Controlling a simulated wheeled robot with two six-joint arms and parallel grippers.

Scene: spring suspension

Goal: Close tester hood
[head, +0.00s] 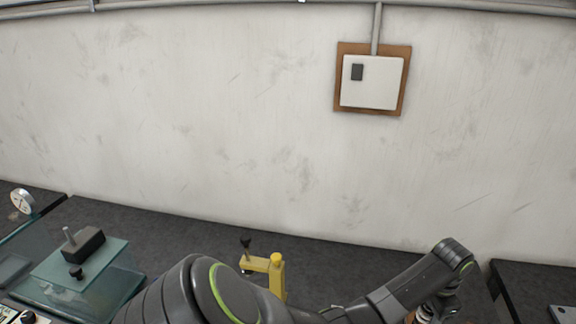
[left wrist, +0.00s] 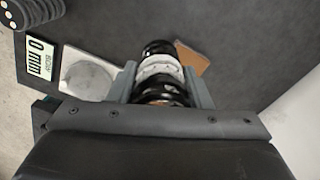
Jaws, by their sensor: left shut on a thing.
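A teal glass box (head: 85,262), which may be the tester hood, stands at the lower left of the head view. A black block with a grey peg sits on its top panel. I cannot tell whether it is open or shut. In the left wrist view my left gripper (left wrist: 163,82) is shut on a black coil-spring part (left wrist: 159,47) with a pale ring. The part's lower end is hidden by the gripper body. My right gripper is not in view.
A yellow clamp stand (head: 275,275) stands in the middle, behind my arm. A round dial gauge (head: 22,201) is at the far left. A dark table edge (head: 520,275) is at right.

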